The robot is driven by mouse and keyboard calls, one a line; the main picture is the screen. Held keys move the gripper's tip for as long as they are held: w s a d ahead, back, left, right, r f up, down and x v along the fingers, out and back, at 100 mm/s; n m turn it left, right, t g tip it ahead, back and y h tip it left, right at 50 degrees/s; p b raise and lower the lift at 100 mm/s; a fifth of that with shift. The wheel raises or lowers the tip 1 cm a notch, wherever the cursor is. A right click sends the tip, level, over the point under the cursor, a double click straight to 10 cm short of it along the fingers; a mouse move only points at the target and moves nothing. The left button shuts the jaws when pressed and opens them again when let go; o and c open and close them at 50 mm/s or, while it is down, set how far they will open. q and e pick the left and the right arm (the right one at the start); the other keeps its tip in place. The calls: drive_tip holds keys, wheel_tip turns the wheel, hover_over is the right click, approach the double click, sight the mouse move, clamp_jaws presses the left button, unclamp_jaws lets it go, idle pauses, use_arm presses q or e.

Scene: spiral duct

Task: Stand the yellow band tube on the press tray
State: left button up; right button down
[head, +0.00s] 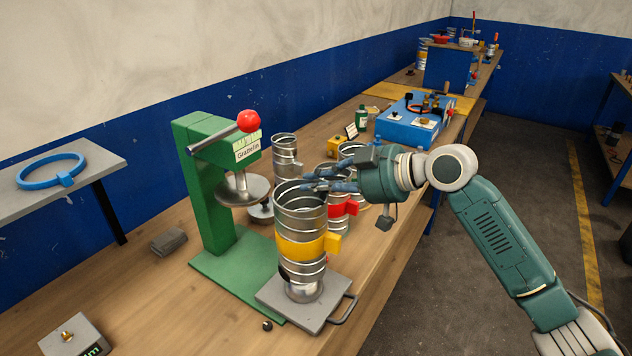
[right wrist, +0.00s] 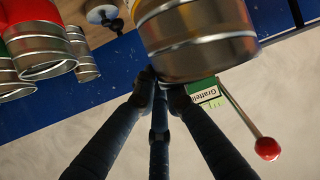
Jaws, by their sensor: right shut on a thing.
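The yellow band tube (head: 301,247) is a ribbed metal duct with a yellow band and tab. It is upright above the grey press tray (head: 332,301), over a round silver piece on it. I cannot tell whether its lower edge touches. My right gripper (head: 318,186) is shut on the tube's upper rim, coming from the right. In the right wrist view the tube (right wrist: 200,45) shows large at my fingertips (right wrist: 160,80). My left gripper is not in view.
The green press (head: 213,195) with its red-knobbed lever stands behind left of the tube. A red band tube (head: 341,208) and a plain tube (head: 286,155) stand close behind. A blue case (head: 410,122) is farther back. The bench's front left is mostly clear.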

drive_tip(key=shift+r, duration=0.1)
idle(0.4)
wheel_tip(320, 180, down, 8)
drive_tip(key=b, duration=0.4)
idle(2.6)
drive_tip(key=c, duration=1.7)
unclamp_jaws()
drive_tip(key=shift+r, duration=0.15)
drive_tip(key=shift+c, duration=0.2)
drive_tip(key=v, duration=1.2)
